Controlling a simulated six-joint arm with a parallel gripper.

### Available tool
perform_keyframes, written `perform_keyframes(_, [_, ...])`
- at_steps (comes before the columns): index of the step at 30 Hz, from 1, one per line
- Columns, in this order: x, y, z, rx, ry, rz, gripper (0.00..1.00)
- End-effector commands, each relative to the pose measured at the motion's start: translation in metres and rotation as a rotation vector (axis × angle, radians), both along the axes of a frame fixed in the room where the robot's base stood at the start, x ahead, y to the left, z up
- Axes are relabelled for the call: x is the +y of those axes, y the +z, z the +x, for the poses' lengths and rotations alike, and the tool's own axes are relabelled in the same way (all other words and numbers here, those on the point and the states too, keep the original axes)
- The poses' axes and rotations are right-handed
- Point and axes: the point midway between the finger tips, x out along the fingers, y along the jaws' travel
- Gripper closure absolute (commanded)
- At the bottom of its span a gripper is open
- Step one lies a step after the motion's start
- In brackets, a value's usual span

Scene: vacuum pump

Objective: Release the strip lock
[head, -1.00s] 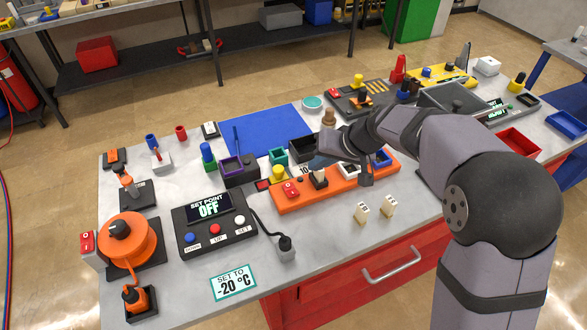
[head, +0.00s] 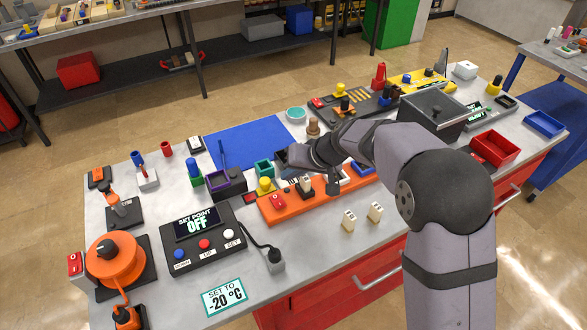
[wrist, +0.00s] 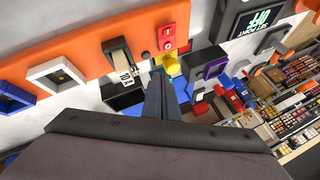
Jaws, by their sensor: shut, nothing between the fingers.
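The orange strip (head: 300,200) lies on the bench and crosses the upper left of the wrist view (wrist: 88,42). A red switch (head: 278,201) sits at its left end and also shows in the wrist view (wrist: 168,38). A yellow knob (head: 265,185) stands beside that end, behind the strip; it shows near my fingertips in the wrist view (wrist: 171,66). A pale plug (head: 305,184) stands in the strip, marked in the wrist view (wrist: 121,68). My gripper (wrist: 158,78) is shut and empty, apart from the plug. The head view mostly hides my fingers.
A purple-rimmed box (head: 228,184) and a teal cup (head: 264,168) stand near the yellow knob. Two loose pale plugs (head: 349,220) (head: 375,212) stand in front of the strip. A black control panel (head: 203,240) is at left. The front bench surface is mostly clear.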

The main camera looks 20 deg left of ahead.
Motion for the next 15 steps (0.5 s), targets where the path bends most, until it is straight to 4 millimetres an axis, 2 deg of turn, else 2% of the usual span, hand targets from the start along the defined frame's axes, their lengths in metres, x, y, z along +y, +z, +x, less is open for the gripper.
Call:
perform_keyframes(9, [0.024, -0.034, 0.008, 0.003, 0.001, -0.003, 1.00])
perform_keyframes(15, [0.033, -0.047, 0.012, 0.001, 0.002, -0.001, 1.00])
